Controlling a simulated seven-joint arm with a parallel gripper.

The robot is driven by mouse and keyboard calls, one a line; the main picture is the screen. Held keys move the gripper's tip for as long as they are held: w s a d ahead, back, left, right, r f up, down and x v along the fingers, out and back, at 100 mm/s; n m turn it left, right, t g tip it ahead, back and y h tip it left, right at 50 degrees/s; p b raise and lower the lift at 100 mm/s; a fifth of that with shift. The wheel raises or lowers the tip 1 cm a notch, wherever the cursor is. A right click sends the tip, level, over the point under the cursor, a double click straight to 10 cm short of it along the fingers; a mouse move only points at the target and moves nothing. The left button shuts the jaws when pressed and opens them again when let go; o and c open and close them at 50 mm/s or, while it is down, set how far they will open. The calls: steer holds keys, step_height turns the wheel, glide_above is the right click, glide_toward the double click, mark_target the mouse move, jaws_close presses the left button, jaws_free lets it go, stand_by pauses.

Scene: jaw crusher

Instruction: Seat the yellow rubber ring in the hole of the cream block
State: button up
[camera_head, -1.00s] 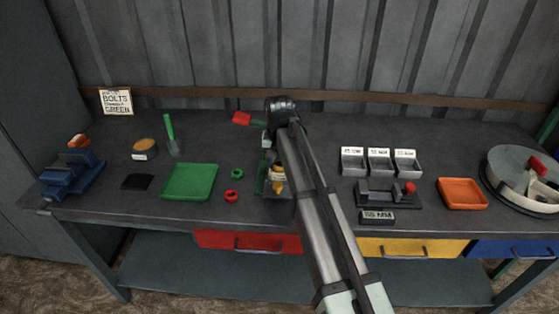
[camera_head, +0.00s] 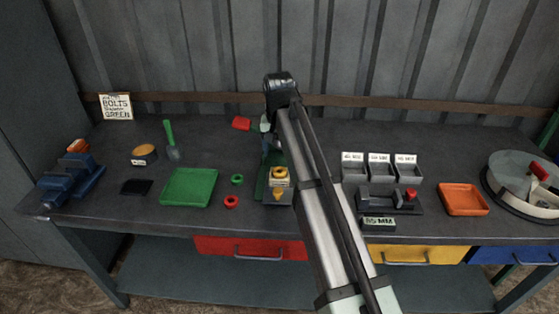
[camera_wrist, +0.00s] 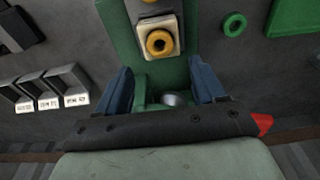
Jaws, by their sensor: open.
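The yellow rubber ring (camera_head: 279,171) lies on the upper face of the cream block (camera_head: 288,182), around its dark hole. The wrist view shows the ring (camera_wrist: 160,42) and the block (camera_wrist: 177,27) from above. The ring looks flat and roughly centred; how deep it sits I cannot tell. My gripper (camera_wrist: 160,67) is open and empty, its two blue fingers spread wide, apart from the block and just beyond its edge in the wrist view. In the head view my arm hides most of the gripper.
The block stands on a green base (camera_wrist: 118,32) with a red handle (camera_head: 241,123). Green (camera_head: 237,179) and red (camera_head: 231,201) rings and a green tray (camera_head: 189,187) lie left. Three grey bins (camera_head: 380,172), a dark fixture (camera_head: 390,200) and an orange tray (camera_head: 462,199) stand right.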

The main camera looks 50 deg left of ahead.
steer(key=shift+s+d+r, duration=0.1)
steer(key=shift+s+r, duration=0.05)
steer(key=shift+r, duration=1.85)
